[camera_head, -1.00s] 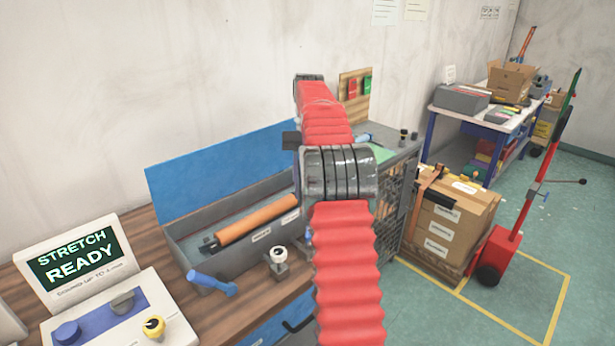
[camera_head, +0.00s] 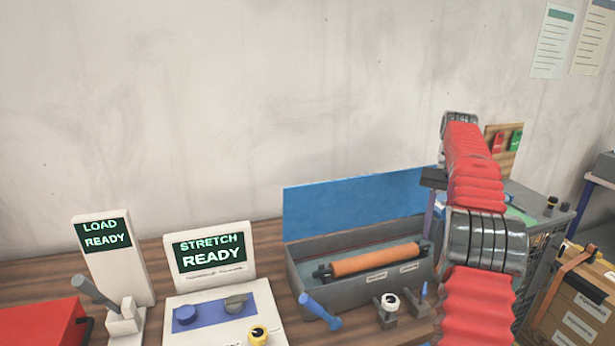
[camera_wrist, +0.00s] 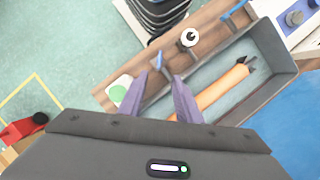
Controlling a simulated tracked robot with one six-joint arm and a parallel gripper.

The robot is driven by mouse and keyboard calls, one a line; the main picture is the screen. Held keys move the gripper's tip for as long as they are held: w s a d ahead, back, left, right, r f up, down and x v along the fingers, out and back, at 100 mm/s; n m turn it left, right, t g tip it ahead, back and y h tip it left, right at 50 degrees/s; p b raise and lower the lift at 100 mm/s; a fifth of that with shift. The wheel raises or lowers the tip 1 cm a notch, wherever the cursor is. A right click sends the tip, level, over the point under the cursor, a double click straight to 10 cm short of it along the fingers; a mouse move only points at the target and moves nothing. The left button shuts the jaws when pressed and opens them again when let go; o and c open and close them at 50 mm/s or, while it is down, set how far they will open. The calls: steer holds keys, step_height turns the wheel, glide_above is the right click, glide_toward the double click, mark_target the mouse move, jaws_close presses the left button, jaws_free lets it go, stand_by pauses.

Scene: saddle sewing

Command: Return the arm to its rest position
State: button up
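My arm, with red ribbed sleeves and a grey joint, rises on the right of the head view. My gripper (camera_wrist: 160,82) hangs fingers-down in the wrist view, its two purple fingers apart with nothing held between them. In the head view only part of a finger (camera_head: 429,214) shows beside the arm, above the right end of an open grey box (camera_head: 362,300). A small blue-tipped tool (camera_head: 423,293) stands on the bench; in the wrist view (camera_wrist: 157,60) it appears beyond the fingertips, apart from them.
An orange roller (camera_head: 375,259) lies in the blue-lidded box. A blue-handled tool (camera_head: 320,311) and a white-ringed piece (camera_head: 389,303) are in front. Left stand the "STRETCH READY" panel (camera_head: 210,258) and "LOAD READY" unit (camera_head: 102,236). A carton (camera_head: 575,315) is at right.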

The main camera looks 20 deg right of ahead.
step_height(320, 180, down, 7)
steer(key=w+t, duration=0.1)
steer(key=w, duration=0.1)
steer(key=s+a+n+t+h, duration=0.1)
steer(key=s+a, duration=0.1)
steer(key=a, duration=0.3)
steer(key=s+a+r+n+t+h, duration=0.1)
steer(key=s+a, duration=0.1)
steer(key=a, duration=0.3)
steer(key=s+a+r+n+h, duration=0.1)
steer(key=s+a, duration=0.1)
steer(key=a, duration=0.3)
steer(key=shift+s+a+t, duration=0.1)
steer(key=shift+a+t, duration=0.1)
steer(key=shift+t, duration=0.2)
steer(key=s+a+r+n+t, duration=0.2)
steer(key=s+a+n+t, duration=0.3)
steer(key=s+a, duration=1.2)
steer(key=a, duration=0.3)
steer(key=shift+n, duration=0.3)
